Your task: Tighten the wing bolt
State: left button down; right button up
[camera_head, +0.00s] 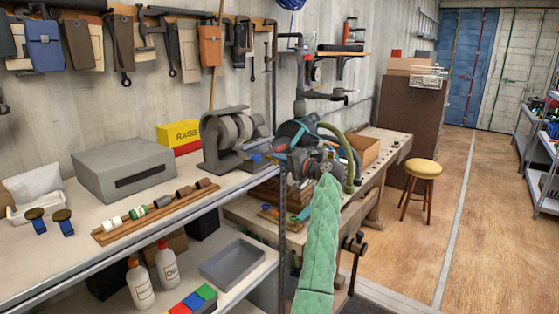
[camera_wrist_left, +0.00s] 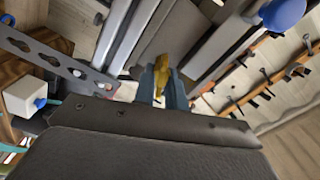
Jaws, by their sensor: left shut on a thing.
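In the left wrist view, a small brass-yellow piece (camera_wrist_left: 161,74), which looks like the wing bolt, stands between the two blue-grey fingers of my left gripper (camera_wrist_left: 162,86). The gripper is shut on it. What the bolt is threaded into is not clear. In the head view, my left gripper (camera_head: 306,166) is at the workbench (camera_head: 395,150), among dark machine parts, at the end of my arm in a green padded sleeve. The bolt cannot be made out there. My right gripper is in neither view.
A perforated metal strip (camera_wrist_left: 58,60), a white block (camera_wrist_left: 20,97) and a blue knob (camera_wrist_left: 283,12) are near the gripper. A green hose (camera_head: 349,158) curves close by. A bench grinder (camera_head: 232,138) stands left. A yellow stool (camera_head: 423,169) and open floor are right.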

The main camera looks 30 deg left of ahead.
pick_arm(q)
jog(key=shift+r+m, duration=0.1)
jog(key=shift+m, duration=0.7)
jog(key=shift+m+p, duration=0.6)
jog(key=shift+m, duration=0.3)
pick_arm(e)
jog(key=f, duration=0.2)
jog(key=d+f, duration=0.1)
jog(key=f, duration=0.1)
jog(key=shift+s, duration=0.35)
pick_arm(q)
jog(key=shift+f, duration=0.25)
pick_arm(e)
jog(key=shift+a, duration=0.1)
pick_arm(q)
jog(key=c, duration=1.6)
grip_release()
